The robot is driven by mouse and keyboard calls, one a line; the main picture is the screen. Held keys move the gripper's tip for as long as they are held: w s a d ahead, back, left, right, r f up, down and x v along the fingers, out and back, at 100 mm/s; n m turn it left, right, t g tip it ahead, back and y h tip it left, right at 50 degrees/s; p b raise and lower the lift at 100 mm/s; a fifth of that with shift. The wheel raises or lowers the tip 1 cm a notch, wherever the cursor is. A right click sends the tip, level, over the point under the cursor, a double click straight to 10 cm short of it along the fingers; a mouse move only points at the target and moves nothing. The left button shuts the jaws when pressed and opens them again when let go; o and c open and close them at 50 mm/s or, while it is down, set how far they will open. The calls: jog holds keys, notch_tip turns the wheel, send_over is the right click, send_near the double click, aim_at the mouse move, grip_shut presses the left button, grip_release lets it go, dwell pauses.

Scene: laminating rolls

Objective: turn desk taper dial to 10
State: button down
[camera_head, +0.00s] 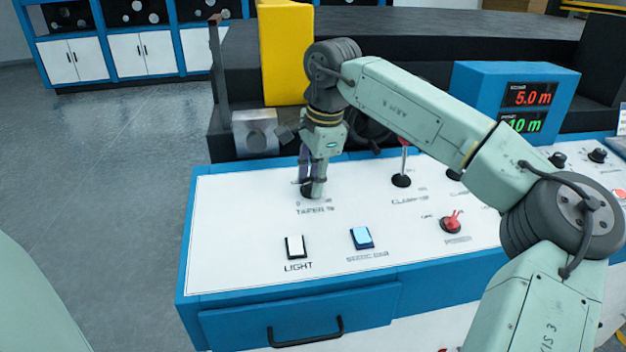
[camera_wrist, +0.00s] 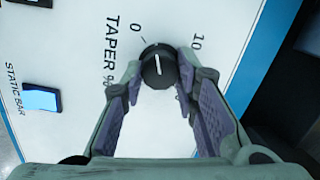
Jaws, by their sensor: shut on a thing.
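The taper dial (camera_wrist: 158,66) is a round black knob with a white line on its top, on the white desk panel. In the wrist view, "0" is printed at its upper left, "10" at its upper right and "TAPER %" at its left. The white line runs nearly up and down in that view; which end is the pointer I cannot tell. My gripper (camera_head: 312,190) points down at the dial, shut on it with one purple-padded finger on each side. In the head view the fingers mostly hide the dial.
A white LIGHT switch (camera_head: 295,247) and a blue static bar switch (camera_head: 362,238) sit nearer the front. A clamp lever (camera_head: 402,178) and a red knob (camera_head: 452,223) are to the right. A blue display box (camera_head: 478,95) stands behind. The panel's left part is clear.

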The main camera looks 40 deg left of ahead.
jog(key=m+b, duration=0.2)
jog(key=m, duration=0.4)
jog(key=shift+d+f+t, duration=0.1)
jog(key=shift+f+t, duration=0.05)
jog(key=shift+t, duration=0.15)
jog(key=m+b, duration=0.1)
jog(key=m, duration=0.2)
jog(key=m+b, duration=0.1)
jog(key=m, duration=0.3)
jog(key=shift+s+t+y, duration=0.15)
jog(key=shift+t+y, duration=0.15)
jog(key=c, duration=1.2)
grip_release()
jog(key=shift+c, duration=0.2)
jog(key=v, duration=1.2)
jog(key=shift+s, duration=0.15)
